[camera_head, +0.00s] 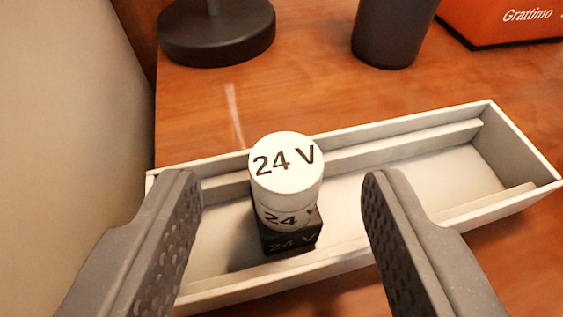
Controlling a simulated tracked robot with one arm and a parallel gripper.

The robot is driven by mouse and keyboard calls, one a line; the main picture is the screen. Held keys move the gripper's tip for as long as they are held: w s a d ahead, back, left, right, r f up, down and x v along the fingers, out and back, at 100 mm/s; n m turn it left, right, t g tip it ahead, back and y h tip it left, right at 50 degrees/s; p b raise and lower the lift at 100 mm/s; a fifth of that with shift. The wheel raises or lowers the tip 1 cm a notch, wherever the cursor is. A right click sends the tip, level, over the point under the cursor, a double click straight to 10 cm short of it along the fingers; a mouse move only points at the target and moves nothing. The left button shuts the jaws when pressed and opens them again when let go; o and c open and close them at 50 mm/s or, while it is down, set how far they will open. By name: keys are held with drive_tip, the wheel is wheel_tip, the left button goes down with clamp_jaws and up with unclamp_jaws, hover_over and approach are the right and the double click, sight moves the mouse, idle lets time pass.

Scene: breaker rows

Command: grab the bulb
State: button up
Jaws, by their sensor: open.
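The bulb (286,172) is a white cylinder with a round white top marked "24 V". Its lower side repeats the "24 V" print, and a black base (290,240), also marked "24 V", shows beneath it. It stands upright in a long white tray (534,152), left of the tray's middle. My gripper (278,190) is open, with one dark, textured finger on each side of the bulb. There is a visible gap between each finger and the bulb, so neither appears to touch it. The tray floor directly under the base is hidden.
The tray's right part is empty. A beige wall (60,130) is close on the left.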

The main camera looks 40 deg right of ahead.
sight(280, 198)
drive_tip(key=shift+x, duration=1.95)
drive_tip(key=shift+f, duration=0.1)
clamp_jaws()
